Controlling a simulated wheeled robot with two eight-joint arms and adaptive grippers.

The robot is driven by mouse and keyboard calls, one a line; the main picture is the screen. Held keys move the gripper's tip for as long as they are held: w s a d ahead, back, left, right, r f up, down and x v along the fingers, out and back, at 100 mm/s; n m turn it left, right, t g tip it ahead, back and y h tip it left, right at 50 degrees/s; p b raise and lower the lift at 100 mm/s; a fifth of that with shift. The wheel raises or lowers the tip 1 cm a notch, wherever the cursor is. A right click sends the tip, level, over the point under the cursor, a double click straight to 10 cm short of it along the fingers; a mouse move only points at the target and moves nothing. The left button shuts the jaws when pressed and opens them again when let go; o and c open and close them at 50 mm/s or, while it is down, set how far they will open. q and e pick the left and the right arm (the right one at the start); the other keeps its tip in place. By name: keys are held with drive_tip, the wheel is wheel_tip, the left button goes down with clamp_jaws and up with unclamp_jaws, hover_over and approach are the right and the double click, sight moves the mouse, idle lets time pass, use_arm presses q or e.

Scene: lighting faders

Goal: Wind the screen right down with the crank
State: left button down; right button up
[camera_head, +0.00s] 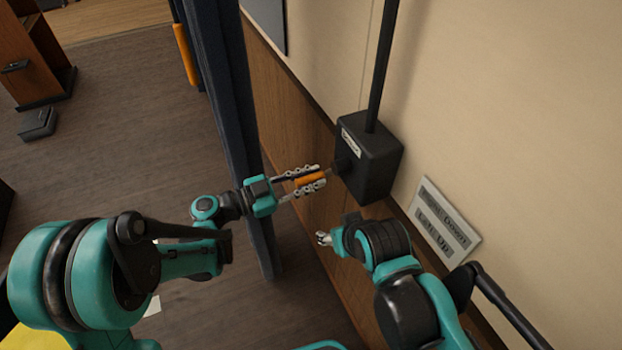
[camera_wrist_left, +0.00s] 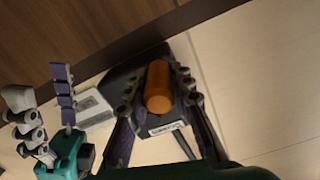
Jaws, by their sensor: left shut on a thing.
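The crank has an orange handle (camera_head: 310,179) that sticks out from a black winch box (camera_head: 371,160) on the wall. My left gripper (camera_head: 305,181) is shut on the orange handle, with one finger on each side of it. In the left wrist view the handle (camera_wrist_left: 158,88) lies between the two fingers (camera_wrist_left: 158,95), in front of the black box. My right gripper (camera_head: 322,238) is below the box, near the wood panelling; only a small part of its fingers shows in the head view. The screen itself cannot be made out for certain.
A black pole (camera_head: 382,65) rises from the box. A grey sign (camera_head: 444,221) with two labels is on the wall to the right of the box. A dark blue curtain (camera_head: 228,110) hangs behind my left gripper. A wooden cabinet (camera_head: 30,60) stands far left.

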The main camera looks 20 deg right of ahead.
use_arm(q)
drive_tip(key=shift+w+r, duration=0.1)
drive_tip(key=c, duration=1.3)
unclamp_jaws()
drive_tip(key=a, duration=0.4)
drive_tip(key=s+a, duration=0.1)
drive_tip(key=a, duration=0.7)
drive_tip(key=shift+s, duration=0.35)
